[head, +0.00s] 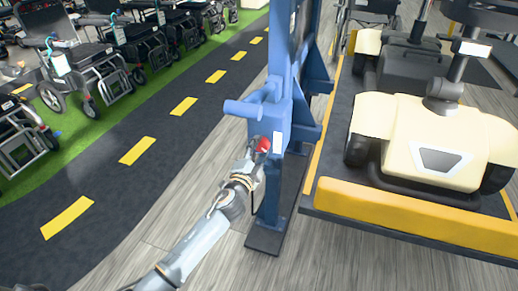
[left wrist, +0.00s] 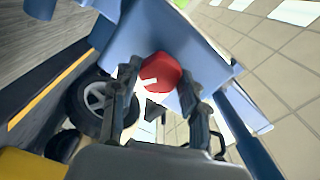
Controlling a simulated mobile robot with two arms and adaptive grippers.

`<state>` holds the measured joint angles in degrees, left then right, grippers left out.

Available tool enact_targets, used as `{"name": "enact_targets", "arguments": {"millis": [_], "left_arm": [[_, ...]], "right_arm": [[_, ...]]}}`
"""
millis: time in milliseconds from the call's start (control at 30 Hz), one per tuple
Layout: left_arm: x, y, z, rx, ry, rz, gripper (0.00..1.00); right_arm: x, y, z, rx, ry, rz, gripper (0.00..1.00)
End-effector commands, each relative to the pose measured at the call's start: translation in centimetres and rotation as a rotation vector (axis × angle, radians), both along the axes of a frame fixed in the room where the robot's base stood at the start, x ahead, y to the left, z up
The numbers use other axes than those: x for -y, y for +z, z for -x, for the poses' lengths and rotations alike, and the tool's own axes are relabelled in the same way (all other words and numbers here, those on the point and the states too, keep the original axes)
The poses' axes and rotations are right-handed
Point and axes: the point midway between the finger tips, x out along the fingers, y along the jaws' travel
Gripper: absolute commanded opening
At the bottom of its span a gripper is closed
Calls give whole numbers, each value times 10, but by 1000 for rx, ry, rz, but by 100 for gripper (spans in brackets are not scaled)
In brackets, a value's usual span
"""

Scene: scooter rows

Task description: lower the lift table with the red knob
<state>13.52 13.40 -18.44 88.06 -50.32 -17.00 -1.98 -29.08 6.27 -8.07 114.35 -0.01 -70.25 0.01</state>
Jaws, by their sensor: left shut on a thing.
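The red knob (head: 263,144) sits on the lower side of the blue lift post (head: 272,110). My left gripper (head: 257,152) is at the knob in the head view. In the left wrist view the red knob (left wrist: 161,72) lies between the two fingers of my left gripper (left wrist: 160,95), which are shut on it. The lift table (head: 400,218), with a dark top and yellow edge, stands right of the post. It bears a cream scooter (head: 430,130). My right gripper is not in view.
A blue handle bar (head: 243,108) sticks out left of the post just above my gripper. The post's dark foot (head: 265,240) is on the wood floor. Wheelchairs (head: 95,70) stand on green carpet at the left. The dark lane (head: 160,120) with yellow dashes is clear.

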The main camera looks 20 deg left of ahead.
Motion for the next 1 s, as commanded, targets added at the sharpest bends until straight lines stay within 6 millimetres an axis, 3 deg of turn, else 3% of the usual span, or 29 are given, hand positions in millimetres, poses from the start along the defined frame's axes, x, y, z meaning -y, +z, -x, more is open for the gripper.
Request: {"name": "enact_targets", "arguments": {"millis": [600, 633, 733, 1000], "left_arm": [[1, -1, 0, 0, -2, -45, 13], [1, -1, 0, 0, -2, -45, 46], [1, -1, 0, 0, -2, -45, 66], [0, 0, 0, 1, 0, -44, 67]], "right_arm": [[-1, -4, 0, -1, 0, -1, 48], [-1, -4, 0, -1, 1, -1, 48], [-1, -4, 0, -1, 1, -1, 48], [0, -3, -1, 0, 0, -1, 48]]}}
